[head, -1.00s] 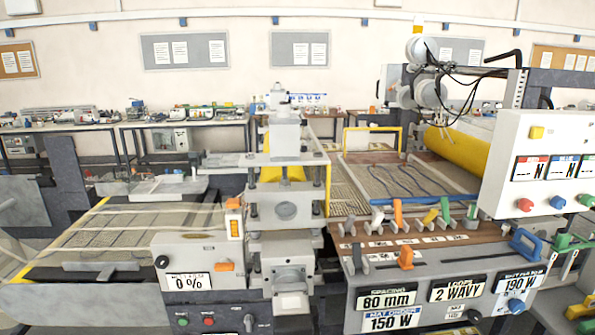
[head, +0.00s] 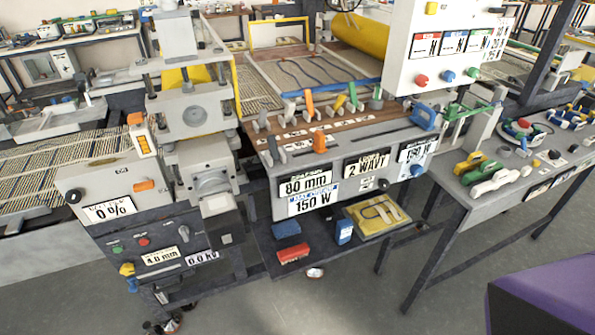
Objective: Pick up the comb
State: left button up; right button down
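I cannot make out for certain which object is the comb. Several small coloured pieces, grey, orange and yellow, stand along a brown strip (head: 330,131) on the middle machine's top. Several hand tools lie on the right table, among them a yellow-handled tool (head: 470,164) and a white tool (head: 494,181). Neither of my grippers shows in the head view.
A lower shelf (head: 335,255) under the middle machine holds a red block (head: 292,253), a blue item (head: 344,232) and a yellow-framed tray (head: 402,222). The right table (head: 455,187) stands beside it.

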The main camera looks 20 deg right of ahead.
aim_at(488, 167)
jog(key=k+l+z, duration=0.15)
jog(key=l+z, duration=0.2)
jog(key=k+l+z, duration=0.15)
jog(key=l+z, duration=0.5)
jog(key=k+l+z, duration=0.1)
jog(key=l+z, duration=0.25)
